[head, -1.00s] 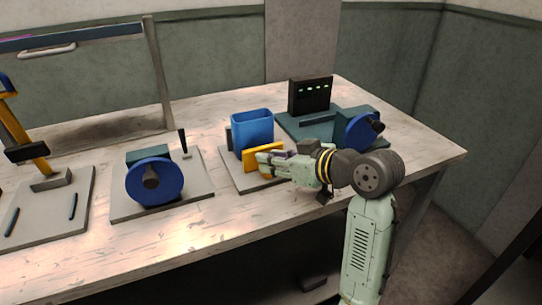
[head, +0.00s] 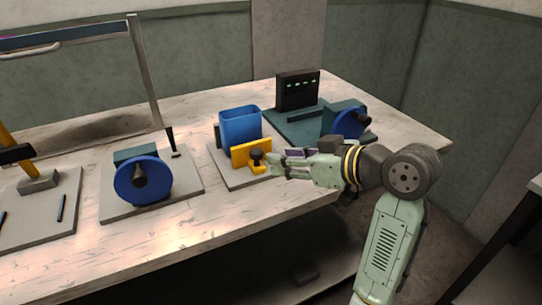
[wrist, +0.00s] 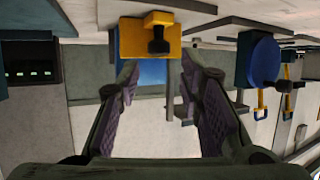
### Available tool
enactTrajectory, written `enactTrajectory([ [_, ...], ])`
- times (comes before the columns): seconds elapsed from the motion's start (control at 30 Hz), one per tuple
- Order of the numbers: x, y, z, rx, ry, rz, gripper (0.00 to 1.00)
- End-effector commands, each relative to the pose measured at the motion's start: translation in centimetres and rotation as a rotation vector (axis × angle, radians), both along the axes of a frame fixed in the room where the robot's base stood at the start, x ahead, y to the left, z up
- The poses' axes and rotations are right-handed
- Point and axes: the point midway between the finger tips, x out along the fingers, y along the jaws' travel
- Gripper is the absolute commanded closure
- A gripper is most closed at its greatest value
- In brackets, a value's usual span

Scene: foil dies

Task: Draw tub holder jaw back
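The tub holder's yellow jaw (head: 240,156) stands upright in front of the blue tub (head: 240,127) on a grey base plate (head: 230,178). The yellow jaw (wrist: 133,45) and black knob (wrist: 158,42) show beyond the fingertips. I cannot tell whether the jaw touches the tub.
A blue wheel fixture (head: 143,182) stands left on its own plate. Another blue wheel (head: 350,122) and a black box with green lights (head: 297,90) stand behind and right of the tub. The front strip of the wooden table (head: 150,245) is clear.

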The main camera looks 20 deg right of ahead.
Motion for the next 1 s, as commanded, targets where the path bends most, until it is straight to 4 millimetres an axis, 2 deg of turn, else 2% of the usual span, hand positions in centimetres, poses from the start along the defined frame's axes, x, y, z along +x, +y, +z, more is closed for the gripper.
enactTrajectory([
  [0.1,-1.9,-1.0,0.9,-0.001,-0.001,-0.003,0.66],
  [0.3,-3.8,-1.7,1.7,0.000,0.000,-0.001,0.66],
  [1.0,-4.1,-1.9,1.8,0.001,0.000,0.000,0.66],
])
